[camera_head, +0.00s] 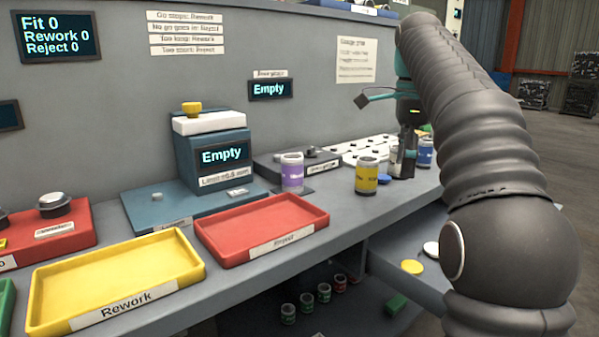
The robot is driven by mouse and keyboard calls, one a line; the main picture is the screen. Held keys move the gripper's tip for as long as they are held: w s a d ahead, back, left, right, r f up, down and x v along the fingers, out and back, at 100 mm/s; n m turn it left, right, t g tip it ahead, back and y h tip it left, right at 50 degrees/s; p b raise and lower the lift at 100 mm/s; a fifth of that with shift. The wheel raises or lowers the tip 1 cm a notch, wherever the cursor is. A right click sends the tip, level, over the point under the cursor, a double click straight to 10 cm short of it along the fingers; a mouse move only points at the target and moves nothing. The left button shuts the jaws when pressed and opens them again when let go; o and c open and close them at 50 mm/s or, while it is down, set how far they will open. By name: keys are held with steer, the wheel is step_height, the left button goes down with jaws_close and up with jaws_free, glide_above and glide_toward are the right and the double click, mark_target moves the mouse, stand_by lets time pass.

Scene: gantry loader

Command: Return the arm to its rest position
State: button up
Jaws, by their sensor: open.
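My arm reaches in from the right, covered in ribbed grey sleeves, and bends down at the top right of the view. My gripper (403,165) points down over the right part of the bench (290,250), among several cans. It is small in the picture and partly dark against the background; its jaws look apart. A yellow can (366,177) stands just left of it and a blue-labelled can (425,153) just right of it. I cannot tell whether the gripper touches either can.
A purple can (292,172) stands farther left. An empty red tray (262,224) and an empty yellow Rework tray (115,277) lie along the front. A blue gauge unit (210,160) stands behind. A lower shelf (395,283) is below right; open floor (560,140) lies beyond.

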steer(key=s+a+f+n+t, duration=0.2)
steer(key=s+f+n, duration=0.8)
steer(key=s+f, duration=0.2)
steer(key=s+a+f+n+t, duration=0.2)
steer(key=s+f+n, duration=0.8)
steer(key=s, duration=0.5)
step_height(320, 180, down, 2)
steer(key=shift+s+a+f+n+t, duration=0.25)
steer(key=shift+s+a+n+t, duration=0.05)
steer(key=shift+t, duration=0.4)
